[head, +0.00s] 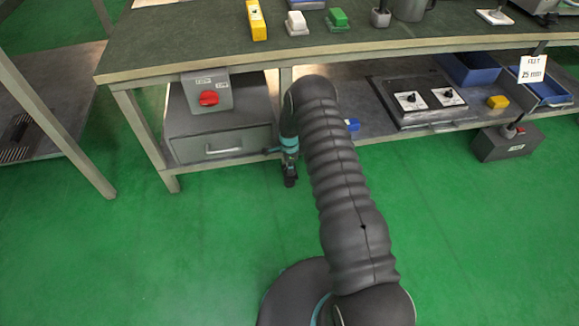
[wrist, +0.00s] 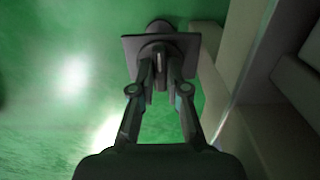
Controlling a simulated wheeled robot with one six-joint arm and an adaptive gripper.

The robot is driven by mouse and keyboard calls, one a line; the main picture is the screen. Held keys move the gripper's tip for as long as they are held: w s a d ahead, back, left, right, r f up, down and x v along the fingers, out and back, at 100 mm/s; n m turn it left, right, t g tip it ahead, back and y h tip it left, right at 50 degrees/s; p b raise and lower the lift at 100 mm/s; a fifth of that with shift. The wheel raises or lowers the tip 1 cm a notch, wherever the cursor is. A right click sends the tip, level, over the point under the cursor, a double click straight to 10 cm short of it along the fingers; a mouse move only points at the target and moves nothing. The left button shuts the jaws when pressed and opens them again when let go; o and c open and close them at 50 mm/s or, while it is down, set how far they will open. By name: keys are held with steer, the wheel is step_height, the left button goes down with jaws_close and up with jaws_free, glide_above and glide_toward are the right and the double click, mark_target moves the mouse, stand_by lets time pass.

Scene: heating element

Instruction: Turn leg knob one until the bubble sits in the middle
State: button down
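The yellow level (head: 257,20) lies on the bench top at the upper edge of the head view. Its bubble is too small to make out. My gripper (head: 290,180) points down beside the bench's front, right of the drawer. In the wrist view, my gripper (wrist: 161,78) has its fingers drawn together on a narrow upright part of a dark leg knob (wrist: 158,50). A dark square plate (wrist: 134,46) and a round end lie behind it. The fingers hide much of the knob, and which leg knob it is cannot be read.
The bench (head: 150,70) has a lower shelf with a two-dial panel (head: 427,98) and blue bins (head: 470,68). A red switch (head: 208,98) is on a grey box above the drawer (head: 222,145). Green floor (head: 120,250) is open in front. A pale post (wrist: 262,45) stands close right of my gripper.

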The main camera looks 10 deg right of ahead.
steer(key=shift+f+n+b, duration=0.2)
steer(key=shift+n+b, duration=0.4)
steer(key=shift+b, duration=0.2)
steer(key=shift+r+n+b, duration=0.2)
steer(key=shift+n+b, duration=0.4)
steer(key=shift+n, duration=0.4)
steer(key=c, duration=1.2)
jaws_free()
steer(key=shift+o, duration=0.2)
step_height(320, 180, up, 12)
